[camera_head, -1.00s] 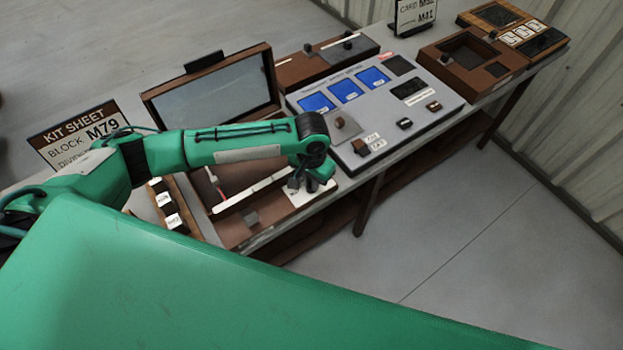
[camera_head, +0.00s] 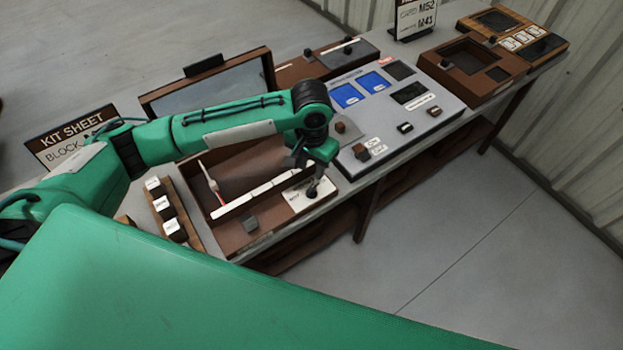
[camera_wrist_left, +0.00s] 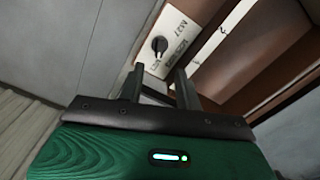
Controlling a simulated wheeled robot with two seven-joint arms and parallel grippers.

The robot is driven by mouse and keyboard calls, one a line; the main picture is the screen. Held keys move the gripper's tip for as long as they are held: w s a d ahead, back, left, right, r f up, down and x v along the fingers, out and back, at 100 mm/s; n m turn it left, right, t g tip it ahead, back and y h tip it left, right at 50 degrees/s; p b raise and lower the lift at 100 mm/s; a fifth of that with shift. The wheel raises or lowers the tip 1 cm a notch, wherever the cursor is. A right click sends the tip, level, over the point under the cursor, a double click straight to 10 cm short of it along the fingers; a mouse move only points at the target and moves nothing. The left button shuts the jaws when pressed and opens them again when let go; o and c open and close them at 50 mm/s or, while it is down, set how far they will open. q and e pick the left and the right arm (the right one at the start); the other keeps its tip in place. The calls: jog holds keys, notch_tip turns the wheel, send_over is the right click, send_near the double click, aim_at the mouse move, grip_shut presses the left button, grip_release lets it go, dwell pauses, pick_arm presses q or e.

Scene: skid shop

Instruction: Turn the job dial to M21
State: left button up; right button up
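The job dial (camera_wrist_left: 158,44) is a dark round knob on a white plate with small printed labels. In the left wrist view it lies just beyond my fingertips; I cannot tell its exact setting. In the head view the dial's white plate (camera_head: 298,204) is at the front right corner of a brown box. My left gripper (camera_wrist_left: 157,80) is open, its two fingers apart with nothing between them. In the head view the left gripper (camera_head: 317,176) hangs over the dial and partly hides it. My right gripper is not in view.
The brown box (camera_head: 237,238) has an open lid behind it. A grey panel (camera_head: 400,133) with blue screens stands to its right. Labelled dark blocks (camera_head: 167,208) sit to its left, near a kit sheet sign (camera_head: 70,135). The floor in front is clear.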

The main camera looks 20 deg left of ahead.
pick_arm(q)
jog(key=shift+r, duration=2.4)
jog(key=shift+s+f, duration=0.1)
